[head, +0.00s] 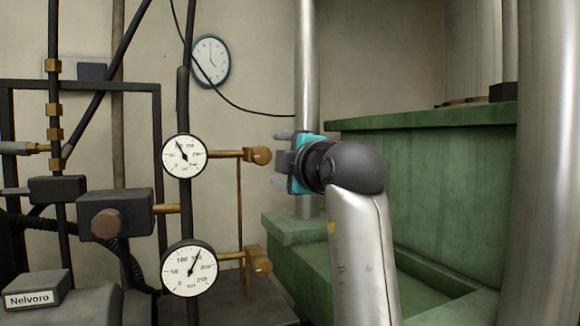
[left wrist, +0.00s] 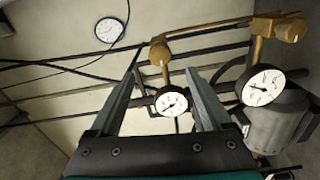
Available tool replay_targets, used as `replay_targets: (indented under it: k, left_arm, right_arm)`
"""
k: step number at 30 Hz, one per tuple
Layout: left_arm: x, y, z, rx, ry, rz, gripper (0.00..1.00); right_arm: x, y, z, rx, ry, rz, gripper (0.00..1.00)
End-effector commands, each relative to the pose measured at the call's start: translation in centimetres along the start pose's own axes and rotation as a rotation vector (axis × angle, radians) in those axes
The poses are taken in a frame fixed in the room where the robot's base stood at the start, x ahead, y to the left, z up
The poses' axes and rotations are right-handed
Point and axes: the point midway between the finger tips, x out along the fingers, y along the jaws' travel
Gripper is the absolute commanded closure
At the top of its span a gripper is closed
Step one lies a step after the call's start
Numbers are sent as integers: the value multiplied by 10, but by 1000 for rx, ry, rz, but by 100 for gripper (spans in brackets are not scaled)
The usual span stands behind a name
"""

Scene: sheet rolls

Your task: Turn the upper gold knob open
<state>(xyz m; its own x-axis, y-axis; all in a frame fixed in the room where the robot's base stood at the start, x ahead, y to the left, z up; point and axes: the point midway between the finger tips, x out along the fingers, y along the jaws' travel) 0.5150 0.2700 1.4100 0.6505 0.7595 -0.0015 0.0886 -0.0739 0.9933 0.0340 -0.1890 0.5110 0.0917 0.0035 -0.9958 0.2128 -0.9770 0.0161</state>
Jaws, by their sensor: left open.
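The upper gold knob (head: 260,155) sits at the right end of a brass pipe from the upper white gauge (head: 184,157). In the left wrist view the same knob (left wrist: 160,54) shows beyond the fingertips, roughly in line with the gap between them. My left gripper (head: 277,158) is open and empty, just right of the knob in the head view and pointing left towards it. Its two fingers also show in the left wrist view (left wrist: 163,86). I see no contact with the knob. My right gripper is not in view.
A lower gold knob (head: 258,260) and lower gauge (head: 189,268) sit below; a thin brass rod runs between the two pipes. A dark box with a brown knob (head: 107,223) stands left. A green metal block (head: 440,190) is at right. A clock (head: 211,61) hangs behind.

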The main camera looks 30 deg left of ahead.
Motion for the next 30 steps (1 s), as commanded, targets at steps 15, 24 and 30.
replay_targets:
  k: [15,24,30]
  left_arm:
    - [-44,-1,0,1,2,-1,18]
    - [-43,0,0,1,2,-1,18]
    - [-43,0,0,1,2,0,18]
  right_arm:
    - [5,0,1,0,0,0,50]
    - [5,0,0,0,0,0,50]
    - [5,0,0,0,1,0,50]
